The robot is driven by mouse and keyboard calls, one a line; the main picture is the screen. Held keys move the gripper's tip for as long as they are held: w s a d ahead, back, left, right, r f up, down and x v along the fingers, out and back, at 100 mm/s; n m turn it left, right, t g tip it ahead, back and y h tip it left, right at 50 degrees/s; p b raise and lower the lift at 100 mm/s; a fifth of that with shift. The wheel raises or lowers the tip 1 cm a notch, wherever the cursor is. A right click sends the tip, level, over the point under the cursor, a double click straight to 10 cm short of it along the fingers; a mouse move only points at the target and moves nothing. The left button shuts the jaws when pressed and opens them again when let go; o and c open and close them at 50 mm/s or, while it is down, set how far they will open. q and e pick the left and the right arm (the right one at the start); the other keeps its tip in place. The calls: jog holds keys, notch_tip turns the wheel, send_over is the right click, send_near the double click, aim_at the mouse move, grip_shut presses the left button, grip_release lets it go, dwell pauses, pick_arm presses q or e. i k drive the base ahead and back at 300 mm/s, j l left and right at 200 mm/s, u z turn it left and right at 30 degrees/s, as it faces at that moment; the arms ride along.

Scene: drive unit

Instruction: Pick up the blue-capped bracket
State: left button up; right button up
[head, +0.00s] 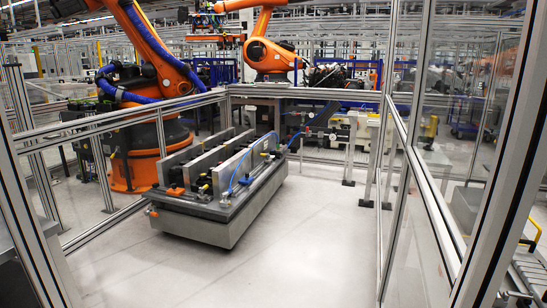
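A grey drive unit (222,229) sits low on the pale floor inside the fenced cell. Upright grey plates, small orange and black fittings and a thin blue hose (236,173) are on top of it. I cannot make out a blue-capped bracket for certain; the small parts on the unit are too small to tell apart. Neither of my grippers is in the head view.
Metal-framed fence panels stand at left, back and right; the right post (506,170) is close. Two orange industrial arms, one at the left (145,90) and one behind (268,58), stand beyond the fence. The floor (320,235) in front and right of the unit is clear.

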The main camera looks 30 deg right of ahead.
aim_at(275, 154)
jog(key=i+j+z, duration=0.25)
jog(key=i, duration=0.3)
jog(key=i+j+z, duration=0.1)
jog(key=i+z, duration=0.15)
jog(key=i, duration=0.25)
jog(key=i+l+z, duration=0.2)
jog(key=i+z, duration=0.55)
jog(key=i, duration=0.25)
jog(key=i+j+z, duration=0.1)
jog(key=i+z, duration=0.3)
jog(key=i, duration=3.4)
jog(key=i+l+u, duration=0.1)
jog(key=i, duration=0.75)
jog(key=i+l+u, duration=0.1)
jog(key=i, duration=0.7)
